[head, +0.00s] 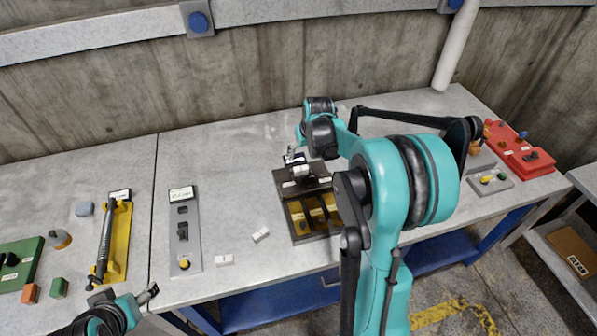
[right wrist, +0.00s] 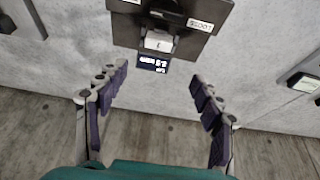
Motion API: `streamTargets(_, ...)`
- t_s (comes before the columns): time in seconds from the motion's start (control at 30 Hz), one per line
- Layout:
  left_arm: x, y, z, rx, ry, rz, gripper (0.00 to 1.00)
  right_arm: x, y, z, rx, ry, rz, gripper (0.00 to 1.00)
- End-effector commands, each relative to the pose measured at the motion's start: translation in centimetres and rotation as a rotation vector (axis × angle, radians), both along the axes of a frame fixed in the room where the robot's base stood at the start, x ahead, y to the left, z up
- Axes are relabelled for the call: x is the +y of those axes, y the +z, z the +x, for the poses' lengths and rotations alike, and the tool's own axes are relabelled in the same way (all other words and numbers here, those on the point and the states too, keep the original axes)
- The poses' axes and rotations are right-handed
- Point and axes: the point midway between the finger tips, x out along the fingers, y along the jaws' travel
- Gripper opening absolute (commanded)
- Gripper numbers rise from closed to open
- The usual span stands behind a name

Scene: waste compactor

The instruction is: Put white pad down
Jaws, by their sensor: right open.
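A small white pad (right wrist: 159,40) sits at the edge of a dark plate (right wrist: 197,42) in the right wrist view, just behind a small lit display (right wrist: 152,63). My right gripper (right wrist: 158,76) is open, its fingers apart on either side and short of the pad, with nothing between them. In the head view my right gripper (head: 298,168) is over the back of the dark box, where the arm and fingers hide most of the pad's spot. Two other white pads (head: 261,234) (head: 224,260) lie loose on the table. My left gripper (head: 148,293) shows partly at lower left.
The dark box (head: 292,222) has yellow compartments. Left of it stand a grey panel (head: 194,245), a yellow tool holder (head: 121,245) and a green block (head: 27,252). A red case (head: 535,166) and a grey box (head: 490,184) stand at right. The table's back middle is clear.

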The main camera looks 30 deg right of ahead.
Motion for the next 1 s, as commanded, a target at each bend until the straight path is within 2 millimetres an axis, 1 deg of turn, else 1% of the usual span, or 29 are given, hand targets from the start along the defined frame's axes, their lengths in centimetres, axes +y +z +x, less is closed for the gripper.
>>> streamTargets(0.07, 0.0, 0.0, 0.0, 0.0, 0.0, 0.0, 0.67, 1.7, 1.4, -1.1, -0.011, 0.015, -0.003, 0.67)
streamTargets(0.17, 0.0, 0.0, 0.0, 0.0, 0.0, 0.0, 0.67, 4.9, 3.7, -3.6, -0.034, 0.041, -0.01, 0.67)
streamTargets(0.2, 0.0, 0.0, 0.0, 0.0, 0.0, 0.0, 0.67, 6.3, 4.7, -4.8, -0.046, 0.054, -0.014, 0.67)
streamTargets(0.27, 0.0, 0.0, 0.0, 0.0, 0.0, 0.0, 0.67, 8.5, 5.9, -7.0, -0.064, 0.076, -0.019, 0.67)
streamTargets(0.3, 0.0, 0.0, 0.0, 0.0, 0.0, 0.0, 0.67, 9.8, 6.5, -8.4, -0.078, 0.088, -0.021, 0.67)
streamTargets(0.37, 0.0, 0.0, 0.0, 0.0, 0.0, 0.0, 0.67, 11.7, 7.2, -10.7, -0.097, 0.109, -0.024, 0.67)
streamTargets(0.4, 0.0, 0.0, 0.0, 0.0, 0.0, 0.0, 0.67, 12.9, 7.5, -12.2, -0.111, 0.122, -0.027, 0.67)
streamTargets(0.53, 0.0, 0.0, 0.0, 0.0, 0.0, 0.0, 0.67, 16.2, 7.6, -17.1, -0.153, 0.166, -0.027, 0.67)
streamTargets(0.6, 0.0, 0.0, 0.0, 0.0, 0.0, 0.0, 0.67, 17.5, 7.2, -19.3, -0.174, 0.186, -0.028, 0.67)
streamTargets(0.7, 0.0, 0.0, 0.0, 0.0, 0.0, 0.0, 0.67, 18.7, 6.4, -21.7, -0.197, 0.209, -0.027, 0.67)
streamTargets(0.73, 0.0, 0.0, 0.0, 0.0, 0.0, 0.0, 0.67, 19.0, 6.1, -22.3, -0.203, 0.213, -0.027, 0.67)
streamTargets(0.83, 0.0, 0.0, 0.0, 0.0, 0.0, 0.0, 0.67, 19.6, 5.6, -23.5, -0.216, 0.226, -0.026, 0.67)
streamTargets(1.0, 0.0, 0.0, 0.0, 0.0, 0.0, 0.0, 0.67, 19.9, 5.3, -24.0, -0.222, 0.231, -0.025, 0.67)
